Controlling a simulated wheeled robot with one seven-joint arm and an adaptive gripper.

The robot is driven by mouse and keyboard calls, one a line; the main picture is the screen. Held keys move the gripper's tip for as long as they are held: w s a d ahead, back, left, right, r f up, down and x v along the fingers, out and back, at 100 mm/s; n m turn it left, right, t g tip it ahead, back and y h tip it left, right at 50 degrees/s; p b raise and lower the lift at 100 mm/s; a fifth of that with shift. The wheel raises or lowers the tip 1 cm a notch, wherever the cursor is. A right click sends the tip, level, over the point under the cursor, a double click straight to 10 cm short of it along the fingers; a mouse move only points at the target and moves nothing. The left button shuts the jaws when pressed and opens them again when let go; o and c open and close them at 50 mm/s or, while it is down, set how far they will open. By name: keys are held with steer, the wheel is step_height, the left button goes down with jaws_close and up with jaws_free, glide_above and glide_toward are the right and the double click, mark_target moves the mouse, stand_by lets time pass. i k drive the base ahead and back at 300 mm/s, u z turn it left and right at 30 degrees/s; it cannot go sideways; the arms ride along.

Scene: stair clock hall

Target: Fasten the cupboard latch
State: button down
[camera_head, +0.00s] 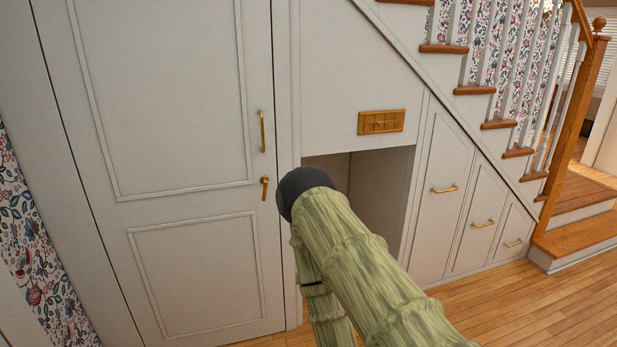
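The cupboard door (180,150) is a tall white panelled door under the stairs, and it looks closed in its frame. A small brass latch (265,188) sits near its right edge, with a short part hanging down. I cannot tell from here whether it is engaged. A vertical brass pull handle (262,131) is just above it. My arm, in a green ribbed cover with a dark rounded joint, rises from the lower right and bends just right of the latch in the picture. My gripper is not visible.
An open recess (382,190) lies right of the door, partly behind my arm, with a brass plate (381,121) above it. White drawer fronts (443,190) with brass pulls and the wooden staircase (580,238) are to the right. Wooden floor (500,310) is clear at lower right.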

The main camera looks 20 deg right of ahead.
mark_target(264, 180)
steer(key=u, duration=0.5)
steer(key=i, duration=0.85)
steer(key=z, duration=0.8)
